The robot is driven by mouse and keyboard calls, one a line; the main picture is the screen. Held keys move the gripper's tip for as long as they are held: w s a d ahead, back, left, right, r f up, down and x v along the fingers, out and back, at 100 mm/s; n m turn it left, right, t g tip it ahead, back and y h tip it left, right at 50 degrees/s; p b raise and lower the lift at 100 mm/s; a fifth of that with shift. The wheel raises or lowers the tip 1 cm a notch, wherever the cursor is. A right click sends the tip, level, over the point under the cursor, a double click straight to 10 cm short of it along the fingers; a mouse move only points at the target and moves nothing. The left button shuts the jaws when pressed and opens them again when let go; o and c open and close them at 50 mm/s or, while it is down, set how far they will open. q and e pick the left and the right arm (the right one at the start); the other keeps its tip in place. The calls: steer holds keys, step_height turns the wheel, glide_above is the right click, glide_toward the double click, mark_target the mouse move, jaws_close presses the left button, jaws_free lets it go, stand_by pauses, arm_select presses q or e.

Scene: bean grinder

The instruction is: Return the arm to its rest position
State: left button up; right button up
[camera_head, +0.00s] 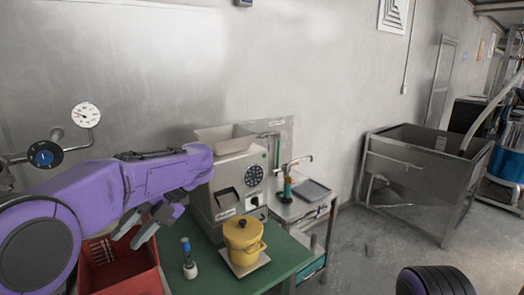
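My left arm, purple, reaches in from the left. Its gripper (135,232) points down and to the left over a red crate (140,277). The two grey fingers are apart, with nothing seen between them. A beige bean grinder (228,186) with a round dial stands on the green table, just right of my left wrist. A yellow lidded pot (243,238) stands upright in front of the grinder, apart from the gripper. My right gripper is out of view; only a dark round arm part shows at the bottom right.
The green table (215,273) also holds a small blue-and-white item (188,262). A metal cart (318,215) stands right of the grinder. A large steel bin (415,175) stands farther right. A gauge (86,115) and valve (45,155) are at left. The floor (370,245) between is clear.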

arm_select(q)
steer(key=w+a+f+m+t+y, duration=0.2)
steer(key=a+f+m+t+y, duration=0.3)
steer(key=a+f+m+y, duration=0.65)
steer(key=s+f+m+t+h, duration=0.3)
steer(key=f+m+t+h, duration=0.45)
steer(key=f+m, duration=0.8)
steer(key=s+d+f+m+g+h, duration=0.1)
steer(key=s+d+f+m+h, duration=0.2)
steer(key=s+f, duration=0.45)
steer(key=s+d+f+m+g+h, duration=0.1)
steer(key=s+d+f+m+h, duration=0.2)
steer(key=s, duration=0.7)
steer(key=s+d+f+m+g+h, duration=0.1)
steer(key=s+d+f+m+h, duration=0.15)
steer(key=s+f, duration=0.55)
step_height(320, 180, down, 10)
steer(key=s+m+b, duration=0.1)
steer(key=s+b, duration=0.1)
steer(key=b, duration=0.8)
steer(key=shift+s+a+f+h+b, duration=0.15)
steer(key=shift+h+b, duration=0.2)
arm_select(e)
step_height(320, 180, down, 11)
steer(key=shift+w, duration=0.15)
